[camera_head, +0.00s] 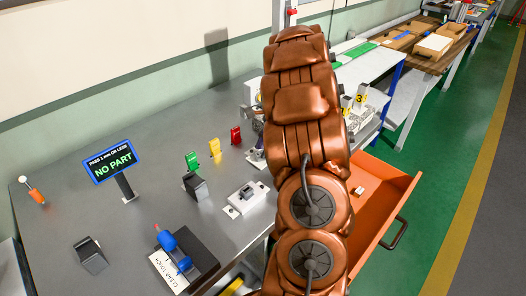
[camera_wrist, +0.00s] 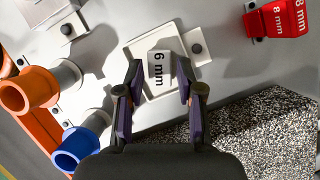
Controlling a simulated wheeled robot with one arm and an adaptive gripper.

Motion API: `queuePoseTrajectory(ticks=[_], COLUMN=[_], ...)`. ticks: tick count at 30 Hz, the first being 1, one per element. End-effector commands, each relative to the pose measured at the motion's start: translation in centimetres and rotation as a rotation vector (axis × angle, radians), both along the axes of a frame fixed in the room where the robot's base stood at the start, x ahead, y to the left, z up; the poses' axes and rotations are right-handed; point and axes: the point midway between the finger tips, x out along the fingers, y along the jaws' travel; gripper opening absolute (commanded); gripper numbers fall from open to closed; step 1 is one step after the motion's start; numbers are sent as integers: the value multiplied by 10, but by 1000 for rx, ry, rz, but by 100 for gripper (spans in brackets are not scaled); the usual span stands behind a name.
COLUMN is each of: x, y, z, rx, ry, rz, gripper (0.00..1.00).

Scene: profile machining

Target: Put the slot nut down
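In the wrist view, a small pale grey block marked "6 mm" (camera_wrist: 159,68), which I take for the slot nut, lies on a square white plate (camera_wrist: 136,50). My gripper (camera_wrist: 159,72) reaches over it with one finger on each side. A gap shows between the block and each fingertip, so the gripper looks open. Whether the block rests fully flat cannot be told. In the head view, my arm hides the gripper and this block.
Orange (camera_wrist: 28,90) and blue (camera_wrist: 76,148) tubes stand at the left. In the head view, an open orange drawer (camera_head: 385,215) juts out, and a "NO PART" display (camera_head: 112,161) stands on the bench.

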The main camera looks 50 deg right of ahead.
Motion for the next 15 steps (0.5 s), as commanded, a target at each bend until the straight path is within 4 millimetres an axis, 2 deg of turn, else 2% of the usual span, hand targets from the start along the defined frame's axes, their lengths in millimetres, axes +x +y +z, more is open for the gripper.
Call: queuePoseTrajectory(ticks=[15], x=[-12], y=[-29], z=[73], rx=[-2], ry=[-2], rz=[0], gripper=[37])
